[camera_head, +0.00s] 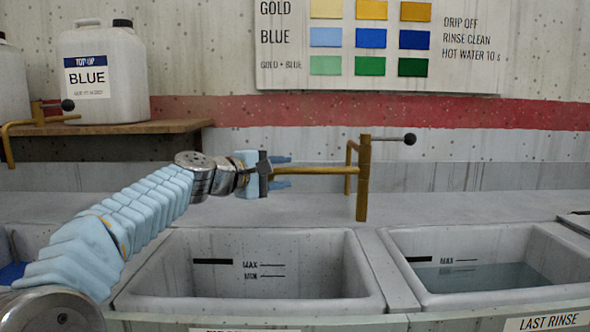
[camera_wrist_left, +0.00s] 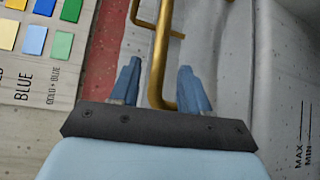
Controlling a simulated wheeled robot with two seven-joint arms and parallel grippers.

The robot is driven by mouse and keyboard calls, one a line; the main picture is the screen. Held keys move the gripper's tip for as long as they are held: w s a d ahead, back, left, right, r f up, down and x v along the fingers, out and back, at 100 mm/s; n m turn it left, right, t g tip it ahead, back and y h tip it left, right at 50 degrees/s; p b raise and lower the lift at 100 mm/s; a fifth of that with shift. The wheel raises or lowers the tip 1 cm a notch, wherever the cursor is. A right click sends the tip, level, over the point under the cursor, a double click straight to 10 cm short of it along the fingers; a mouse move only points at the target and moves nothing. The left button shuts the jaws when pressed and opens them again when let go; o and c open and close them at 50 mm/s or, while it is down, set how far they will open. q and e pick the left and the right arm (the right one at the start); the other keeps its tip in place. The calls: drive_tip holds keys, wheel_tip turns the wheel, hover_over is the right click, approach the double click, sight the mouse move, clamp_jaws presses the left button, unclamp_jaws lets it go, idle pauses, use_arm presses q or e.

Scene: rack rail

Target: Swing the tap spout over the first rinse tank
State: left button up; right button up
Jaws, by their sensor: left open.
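The brass tap post (camera_head: 363,190) stands on the ledge behind the gap between the middle and right tanks. Its spout (camera_head: 320,171) points left, roughly along the wall. A lever with a black knob (camera_head: 410,139) sticks out right from the post top. My left gripper (camera_head: 281,172) is at the spout's free end, open, one finger on each side. In the left wrist view the spout (camera_wrist_left: 160,60) passes between the open fingers (camera_wrist_left: 158,82); contact is unclear. The middle tank (camera_head: 250,305) looks empty, with MAX and MIN marks; its front label is cut off. My right gripper is not in view.
The right tank (camera_head: 398,270), labelled LAST RINSE, holds water. A tank with blue liquid (camera_head: 12,274) is partly hidden at left. Another brass tap (camera_head: 38,120) stands near the wooden shelf (camera_head: 150,127) with a BLUE jug (camera_head: 103,75). A colour chart hangs above.

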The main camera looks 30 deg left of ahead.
sight(293, 172)
use_arm(q)
drive_tip(key=x, duration=0.5)
drive_tip(key=shift+w+d+p, duration=0.1)
drive_tip(key=shift+p, duration=0.2)
drive_tip(key=shift+c, duration=0.2)
clamp_jaws()
